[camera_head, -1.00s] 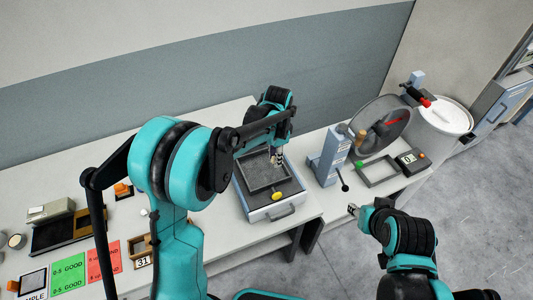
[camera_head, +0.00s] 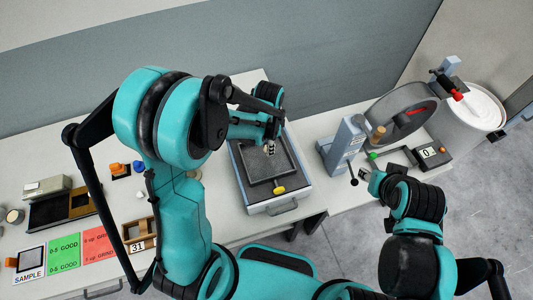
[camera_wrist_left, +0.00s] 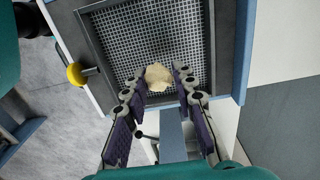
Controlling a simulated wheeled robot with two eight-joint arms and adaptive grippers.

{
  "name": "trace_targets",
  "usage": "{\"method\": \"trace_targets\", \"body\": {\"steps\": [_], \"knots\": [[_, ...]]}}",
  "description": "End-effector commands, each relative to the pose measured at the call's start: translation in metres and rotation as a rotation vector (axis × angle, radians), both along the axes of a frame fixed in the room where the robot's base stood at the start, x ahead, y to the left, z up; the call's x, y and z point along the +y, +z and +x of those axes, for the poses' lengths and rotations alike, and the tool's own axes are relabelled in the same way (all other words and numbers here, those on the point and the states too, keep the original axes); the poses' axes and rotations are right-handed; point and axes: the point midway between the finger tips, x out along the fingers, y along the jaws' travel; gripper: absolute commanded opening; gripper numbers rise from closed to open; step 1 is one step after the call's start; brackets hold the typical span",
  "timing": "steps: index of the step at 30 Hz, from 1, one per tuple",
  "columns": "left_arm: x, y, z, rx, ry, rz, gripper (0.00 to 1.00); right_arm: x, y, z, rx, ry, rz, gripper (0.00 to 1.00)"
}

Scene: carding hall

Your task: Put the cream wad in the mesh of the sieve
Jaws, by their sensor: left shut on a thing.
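The cream wad (camera_wrist_left: 158,77) is a small pale lump in the left wrist view, between the fingertips of my left gripper (camera_wrist_left: 161,82). It is over the mesh, and whether it touches the mesh is hard to tell. The sieve (camera_head: 254,166) is a dark square frame with a grey mesh and a yellow knob at its front. Its mesh also shows in the left wrist view (camera_wrist_left: 130,30). In the head view, my left gripper (camera_head: 270,149) points down over the sieve. My right gripper (camera_head: 367,174) is away to the right, too small to read its jaws.
The sieve sits on a pale box with a front handle (camera_head: 280,207). A blue-grey post device (camera_head: 343,147), a round grey drum (camera_head: 400,115) and a small display (camera_head: 431,154) stand to the right. Cards and small trays lie at the left.

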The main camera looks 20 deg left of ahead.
Motion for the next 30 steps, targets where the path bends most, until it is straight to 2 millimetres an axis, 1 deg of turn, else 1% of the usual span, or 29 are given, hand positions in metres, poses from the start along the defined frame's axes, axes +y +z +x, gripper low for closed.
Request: {"method": "trace_targets", "body": {"steps": [1,5,9,12,21,25,26,27,28,30], "knots": [[0.002,-0.003,-0.004,0.0,0.001,0.0,0.15,0.0,-0.001,0.0,0.0,0.0,0.0,0.4],[0.004,-0.01,-0.009,0.0,0.0,0.0,0.15,0.0,-0.002,0.0,0.0,0.0,0.0,0.4],[0.004,-0.033,-0.009,0.0,0.0,0.0,0.15,0.0,-0.006,0.0,0.0,0.0,0.0,0.4],[0.004,-0.044,-0.008,0.0,0.0,0.0,0.15,0.0,-0.008,0.0,0.0,0.0,0.0,0.4],[0.004,-0.046,-0.009,0.0,0.0,0.0,0.15,0.0,-0.008,0.0,0.0,0.0,0.0,0.4],[0.004,-0.05,-0.009,0.0,0.0,0.0,0.15,0.0,-0.013,0.0,0.0,0.0,0.0,0.4],[0.004,-0.049,-0.009,0.0,0.0,0.0,0.32,0.0,-0.012,0.0,0.0,0.0,0.0,0.4],[0.004,-0.049,-0.009,0.0,0.0,0.0,0.42,0.0,-0.011,0.0,0.0,0.0,0.0,0.4],[0.004,-0.048,-0.009,0.0,0.0,0.0,0.47,0.0,-0.011,0.0,0.0,0.0,0.0,0.4],[0.004,-0.048,-0.009,0.0,0.0,0.0,0.47,0.0,-0.011,0.0,0.0,0.0,0.0,0.4]]}}
